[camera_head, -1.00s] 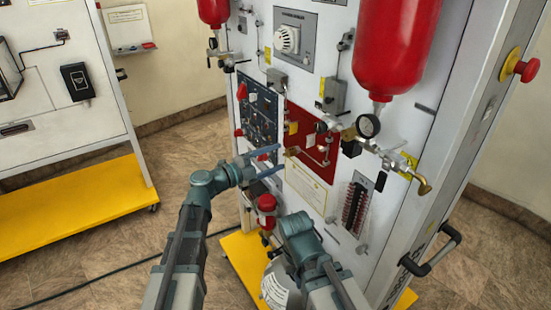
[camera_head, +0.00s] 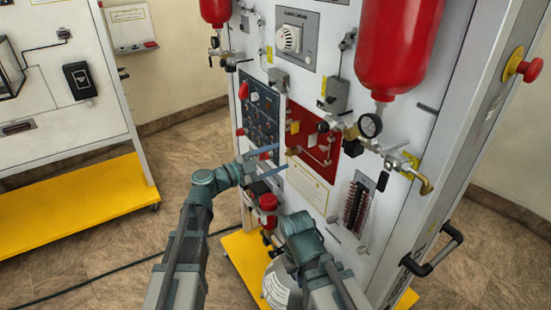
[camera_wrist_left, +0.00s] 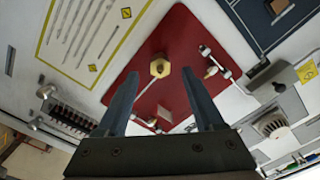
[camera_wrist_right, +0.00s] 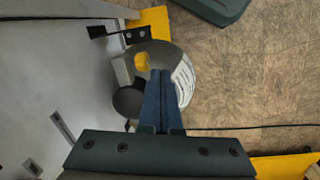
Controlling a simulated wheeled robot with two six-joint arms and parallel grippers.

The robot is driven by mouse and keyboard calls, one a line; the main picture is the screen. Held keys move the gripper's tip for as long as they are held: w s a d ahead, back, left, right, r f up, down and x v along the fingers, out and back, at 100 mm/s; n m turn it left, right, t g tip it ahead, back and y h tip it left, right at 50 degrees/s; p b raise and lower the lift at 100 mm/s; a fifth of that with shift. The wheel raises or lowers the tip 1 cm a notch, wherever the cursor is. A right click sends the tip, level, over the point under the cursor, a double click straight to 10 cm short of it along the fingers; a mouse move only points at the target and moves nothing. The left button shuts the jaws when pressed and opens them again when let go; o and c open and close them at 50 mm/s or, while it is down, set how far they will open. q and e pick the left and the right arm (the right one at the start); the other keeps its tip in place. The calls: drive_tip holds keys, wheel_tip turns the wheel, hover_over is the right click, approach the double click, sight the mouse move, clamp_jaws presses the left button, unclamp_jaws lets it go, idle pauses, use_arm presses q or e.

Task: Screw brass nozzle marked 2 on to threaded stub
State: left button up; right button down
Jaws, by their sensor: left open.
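A brass hexagonal fitting (camera_wrist_left: 160,68) stands out from the red plate (camera_wrist_left: 178,30) in the left wrist view; no number can be read on it. The red plate also shows in the head view (camera_head: 308,128). My left gripper (camera_head: 283,157) is open and points at this plate. In the left wrist view its two fingers lie either side of the brass fitting, with no contact visible. My right gripper (camera_wrist_right: 162,73) has its fingers together with nothing visible between them, low in front of the panel. I cannot make out a separate threaded stub.
Red cylinders (camera_head: 400,45), a gauge (camera_head: 370,125) and a brass valve outlet (camera_head: 425,186) project from the white panel. Open floor (camera_head: 120,250) lies to the left.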

use_arm(q)
drive_tip(key=shift+n, duration=1.7)
drive_tip(key=shift+n, duration=1.7)
drive_tip(key=n, duration=0.3)
drive_tip(key=n, duration=0.3)
drive_tip(key=shift+n, duration=0.4)
